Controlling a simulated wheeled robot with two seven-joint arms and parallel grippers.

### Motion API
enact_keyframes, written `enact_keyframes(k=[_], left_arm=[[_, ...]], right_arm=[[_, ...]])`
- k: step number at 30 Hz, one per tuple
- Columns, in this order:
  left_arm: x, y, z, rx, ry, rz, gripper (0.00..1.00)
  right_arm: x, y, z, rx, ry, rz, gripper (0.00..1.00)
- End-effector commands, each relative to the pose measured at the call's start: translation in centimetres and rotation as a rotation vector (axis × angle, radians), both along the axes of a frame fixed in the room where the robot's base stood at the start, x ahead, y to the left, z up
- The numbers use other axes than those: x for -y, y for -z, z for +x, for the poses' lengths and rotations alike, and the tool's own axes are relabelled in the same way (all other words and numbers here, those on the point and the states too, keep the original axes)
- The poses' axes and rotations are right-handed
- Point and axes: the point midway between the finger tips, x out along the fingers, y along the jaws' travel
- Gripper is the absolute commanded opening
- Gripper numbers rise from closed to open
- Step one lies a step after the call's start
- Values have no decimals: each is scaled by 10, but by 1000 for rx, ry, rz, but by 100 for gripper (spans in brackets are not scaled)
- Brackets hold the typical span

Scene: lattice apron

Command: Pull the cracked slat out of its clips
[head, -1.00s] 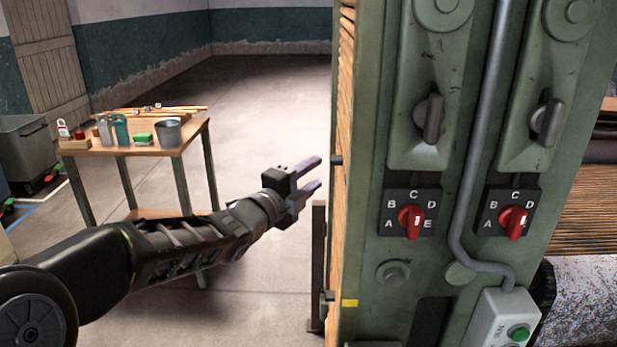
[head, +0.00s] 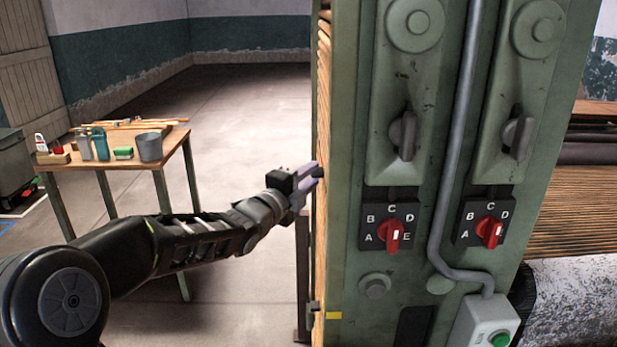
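The wooden slats (head: 323,70) of the lattice show only edge-on, as a thin strip along the left side of the green machine frame. I cannot tell which slat is cracked, and their faces and clips are hidden from this angle. My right gripper is out of view.
The green machine frame (head: 350,150) fills the right, with red selector knobs (head: 394,236) and a grey conduit. A workbench (head: 165,145) at the left carries a grey bucket (head: 149,147), bottles, a green block and wooden strips. The floor (head: 240,110) behind is clear.

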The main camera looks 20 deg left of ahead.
Motion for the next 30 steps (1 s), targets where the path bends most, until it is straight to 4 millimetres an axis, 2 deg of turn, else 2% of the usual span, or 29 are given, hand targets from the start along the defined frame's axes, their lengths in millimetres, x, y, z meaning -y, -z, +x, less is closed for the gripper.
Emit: enact_keyframes(k=[1, 9, 21, 22, 26, 30], left_arm=[[0, 0, 0, 0, 0, 0, 21], [0, 0, 0, 0, 0, 0, 0], [0, 0, 0, 0, 0, 0, 0], [0, 0, 0, 0, 0, 0, 11], [0, 0, 0, 0, 0, 0, 0], [0, 0, 0, 0, 0, 0, 0]], right_arm=[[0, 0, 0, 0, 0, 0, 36], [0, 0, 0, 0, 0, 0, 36], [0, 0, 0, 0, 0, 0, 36], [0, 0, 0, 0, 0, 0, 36], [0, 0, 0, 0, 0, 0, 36], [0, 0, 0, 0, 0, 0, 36]])
